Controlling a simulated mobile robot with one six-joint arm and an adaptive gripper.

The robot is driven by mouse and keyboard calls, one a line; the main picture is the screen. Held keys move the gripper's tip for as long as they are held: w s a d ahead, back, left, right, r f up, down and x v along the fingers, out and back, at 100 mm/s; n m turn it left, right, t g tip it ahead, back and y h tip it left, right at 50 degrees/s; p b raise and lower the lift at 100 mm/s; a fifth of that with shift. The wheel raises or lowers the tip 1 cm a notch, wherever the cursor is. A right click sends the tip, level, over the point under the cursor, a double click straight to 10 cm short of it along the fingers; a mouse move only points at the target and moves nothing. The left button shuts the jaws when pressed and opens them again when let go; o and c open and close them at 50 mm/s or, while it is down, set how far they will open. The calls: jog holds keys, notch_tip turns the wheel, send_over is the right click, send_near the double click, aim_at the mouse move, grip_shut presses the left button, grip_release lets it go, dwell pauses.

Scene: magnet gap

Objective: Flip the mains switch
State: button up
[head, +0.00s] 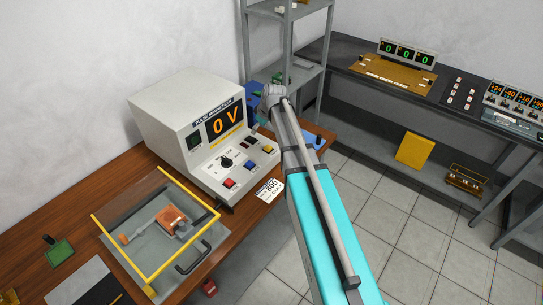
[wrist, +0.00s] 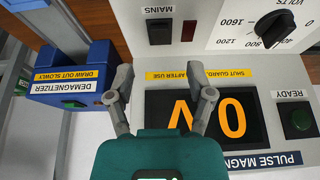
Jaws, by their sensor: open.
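The pulse magnetizer (head: 190,120) is a cream cabinet on the wooden bench, its orange display reading 0 V. In the wrist view, which shows the panel upside down, the mains switch (wrist: 160,32) is a dark rocker beside the label MAINS. It looks unlit. My gripper (wrist: 161,70) is open and empty, its two fingers spread in front of the display. The switch lies beyond the fingertips, roughly in line with the gap between them, and no contact shows. In the head view my arm partly hides the gripper.
A blue demagnetizer (wrist: 75,75) stands close beside the fingers in the wrist view. A yellow-edged guard (head: 98,229) lies in front of the cabinet. Shelving (head: 286,45) stands behind my arm.

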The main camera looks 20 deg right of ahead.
jog(key=p+v, duration=0.5)
jog(key=v, duration=0.1)
jog(key=s+a+m+g+h+p, duration=0.1)
jog(key=s+m, duration=0.2)
jog(key=s, duration=0.8)
jog(key=s+a+r+m+g+h+p, duration=0.1)
jog(key=s+a+m+g, duration=0.1)
jog(key=s, duration=0.9)
jog(key=shift+s+a+m+g+h, duration=0.2)
jog(key=shift+m+g+h, duration=0.1)
jog(key=shift+m, duration=0.5)
jog(key=shift+s+m, duration=0.3)
jog(key=shift+s, duration=0.7)
